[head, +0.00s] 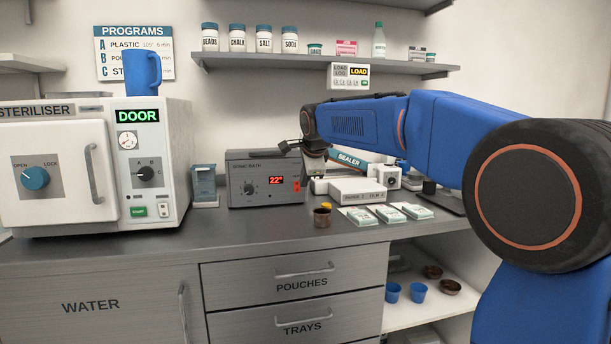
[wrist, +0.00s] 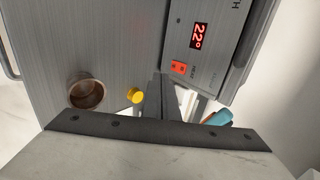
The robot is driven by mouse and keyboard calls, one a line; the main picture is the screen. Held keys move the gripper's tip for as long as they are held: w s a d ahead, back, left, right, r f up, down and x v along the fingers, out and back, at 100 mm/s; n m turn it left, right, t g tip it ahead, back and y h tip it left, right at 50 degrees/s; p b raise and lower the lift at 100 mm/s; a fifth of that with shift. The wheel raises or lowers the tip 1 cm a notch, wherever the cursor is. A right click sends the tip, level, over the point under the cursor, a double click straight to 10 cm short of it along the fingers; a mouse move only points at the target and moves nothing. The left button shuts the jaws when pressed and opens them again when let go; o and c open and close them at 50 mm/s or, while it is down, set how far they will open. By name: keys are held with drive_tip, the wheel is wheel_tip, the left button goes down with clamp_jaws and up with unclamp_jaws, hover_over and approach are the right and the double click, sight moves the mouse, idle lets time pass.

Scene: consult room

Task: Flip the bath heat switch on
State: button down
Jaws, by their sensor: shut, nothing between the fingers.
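The grey sonic bath (head: 240,188) stands on the counter, its red display reading 22°. Its heat switch is an orange-red rocker (head: 297,186) at the lower right of the front panel. In the wrist view the switch (wrist: 179,67) shows close up, beside the word HEAT; I cannot tell its position. My gripper (wrist: 158,82) is shut and empty, its dark fingers just beside the switch in the wrist view. I cannot tell whether they touch it. In the head view my gripper hangs at the bath's right front corner, its fingertips hard to make out.
A brown cup (head: 322,218) and a yellow-topped item (head: 326,206) stand on the counter in front of the bath's right side. A white box (head: 357,190), pouch packs (head: 386,213) and the sealer (head: 349,160) are to the right. The steriliser (head: 60,170) is at left.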

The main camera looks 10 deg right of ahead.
sight(298, 188)
drive_tip(key=x, duration=0.5)
drive_tip(key=w, duration=0.3)
drive_tip(key=shift+f, duration=0.25)
drive_tip(key=shift+w, duration=0.55)
drive_tip(key=shift+w+f, duration=0.15)
drive_tip(key=shift+r, duration=0.95)
drive_tip(key=shift+f, duration=0.1)
